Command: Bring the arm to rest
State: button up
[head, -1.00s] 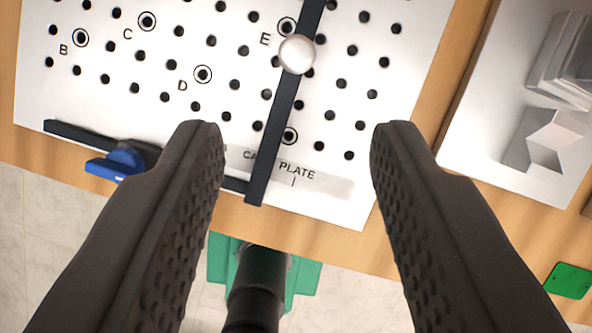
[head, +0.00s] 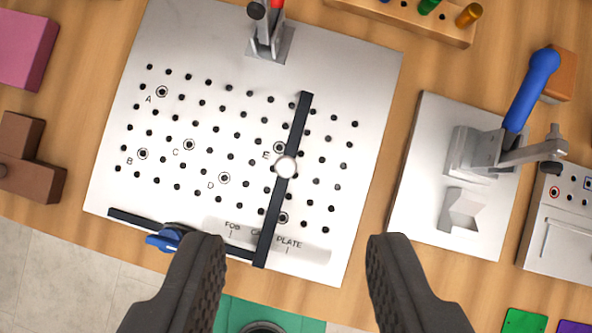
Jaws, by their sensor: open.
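My gripper (head: 296,250) is open and empty in the head view. Its two dark textured fingers rise from the bottom edge, one on each side, above the front edge of a white perforated plate (head: 330,90). Nothing is between the fingers except the view of the plate's front edge and the table below. The left finger partly covers the plate's lower edge near a blue clamp (head: 165,240).
A toggle clamp with a blue handle (head: 530,90) stands on a metal plate (head: 415,200) at right. A control box (head: 555,235) is at the far right. A rack of coloured pegs (head: 400,15) is at the top. Brown blocks (head: 30,175) and a pink block (head: 25,50) are at left.

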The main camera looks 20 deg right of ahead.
notch_tip(320, 180, up, 22)
jog(key=s+m+t+b, duration=0.1)
jog(key=t+b, duration=0.1)
jog(key=t, duration=0.3)
jog(key=s+a+r+t, duration=0.1)
jog(key=s+r, duration=0.2)
jog(key=r, duration=0.3)
jog(key=s+a+r+t, duration=0.1)
jog(key=s+r+t, duration=0.1)
jog(key=r, duration=0.4)
jog(key=s+a+r+t+b, duration=0.1)
jog(key=s+r, duration=0.2)
jog(key=r, duration=0.3)
jog(key=shift+s+t+h, duration=0.3)
jog(key=shift+s, duration=0.1)
jog(key=shift+a, duration=0.1)
jog(key=shift+c, duration=0.3)
jog(key=shift+c, duration=0.2)
